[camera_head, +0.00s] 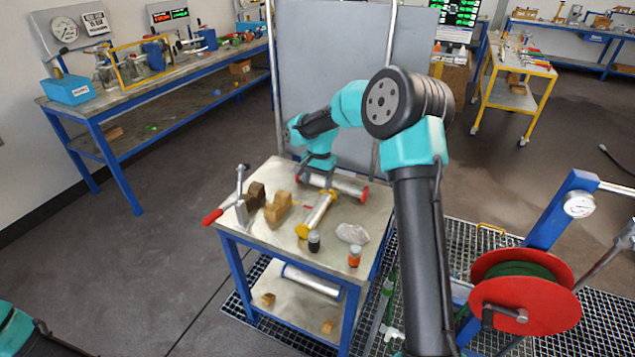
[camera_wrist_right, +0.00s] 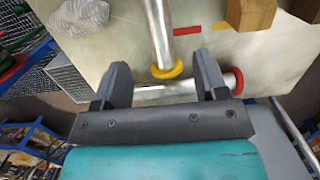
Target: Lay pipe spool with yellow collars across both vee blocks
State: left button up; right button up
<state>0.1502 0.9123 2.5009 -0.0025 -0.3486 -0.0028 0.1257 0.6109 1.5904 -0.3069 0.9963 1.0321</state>
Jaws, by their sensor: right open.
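The pipe spool with yellow collars (camera_head: 318,212) lies on the workbench top, its near end toward the front edge. In the right wrist view its bare tube (camera_wrist_right: 158,30) runs upward and one yellow collar (camera_wrist_right: 167,70) sits between the fingers. Two brown vee blocks, one (camera_head: 255,195) darker and one (camera_head: 278,206) lighter, stand to its left; both are empty. They partly show in the right wrist view (camera_wrist_right: 250,12). My right gripper (camera_head: 319,177) is open above the spool's far end, holding nothing; its fingers (camera_wrist_right: 162,70) are apart. My left gripper is out of view.
A spool with red collars (camera_head: 347,187) lies crosswise behind, close under my right gripper. A red-handled clamp (camera_head: 240,200) stands at the bench's left edge.

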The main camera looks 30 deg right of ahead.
aim_at(320, 208)
jog(key=shift+c, duration=0.7)
jog(key=s+d+r+t+y, duration=0.1)
jog(key=s+d+r+t, duration=0.2)
jog(key=s, duration=0.3)
jog(key=shift+s+d+r+t, duration=0.3)
jog(key=shift+d+t, duration=0.25)
jog(key=shift+t, duration=0.35)
jog(key=x, duration=1.2)
jog(key=shift+a, duration=0.3)
jog(key=shift+x, duration=2.65)
jog(key=shift+s+a, duration=0.1)
jog(key=shift+a, duration=0.1)
